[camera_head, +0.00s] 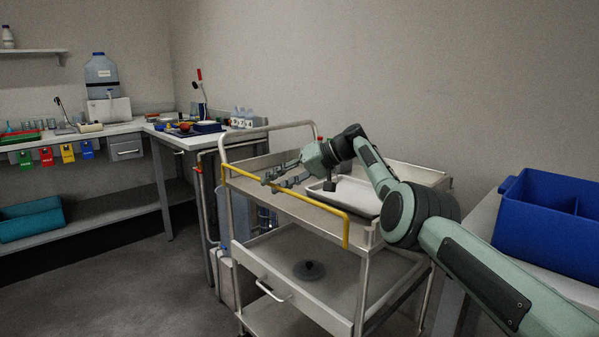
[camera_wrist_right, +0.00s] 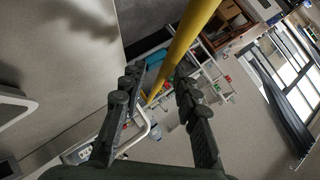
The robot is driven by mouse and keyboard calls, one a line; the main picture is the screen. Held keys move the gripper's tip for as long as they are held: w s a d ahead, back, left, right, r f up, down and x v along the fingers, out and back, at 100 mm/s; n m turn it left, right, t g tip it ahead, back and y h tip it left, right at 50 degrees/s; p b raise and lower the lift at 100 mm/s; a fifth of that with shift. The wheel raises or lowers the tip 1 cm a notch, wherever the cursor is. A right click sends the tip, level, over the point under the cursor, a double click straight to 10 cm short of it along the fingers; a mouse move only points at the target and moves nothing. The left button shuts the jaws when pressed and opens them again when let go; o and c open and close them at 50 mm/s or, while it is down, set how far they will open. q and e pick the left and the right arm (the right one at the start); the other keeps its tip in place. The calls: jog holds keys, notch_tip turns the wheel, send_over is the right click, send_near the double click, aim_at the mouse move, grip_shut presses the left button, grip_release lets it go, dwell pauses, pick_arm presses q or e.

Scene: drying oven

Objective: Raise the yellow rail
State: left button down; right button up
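The yellow rail (camera_head: 312,202) runs along the near upper side of the metal cart and bends down at its right end. It also shows in the wrist view (camera_wrist_right: 189,38), crossing the space ahead of and between the fingers. My right gripper (camera_head: 270,183) reaches over the cart from the right, with its fingertips at the rail. In the wrist view its two fingers (camera_wrist_right: 157,92) stand apart, with a gap between them. I cannot tell whether either finger touches the rail. My left gripper is not in view.
The cart (camera_head: 300,250) has a white tray (camera_head: 352,196) on top, beneath my right arm, and a dark round object (camera_head: 309,270) on its lower shelf. A blue bin (camera_head: 545,225) stands at the right. A cluttered bench (camera_head: 125,128) lies at the left, with open floor in front.

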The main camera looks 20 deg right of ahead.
jog(key=v, duration=1)
jog(key=shift+s+d, duration=0.15)
jog(key=shift+d, duration=0.05)
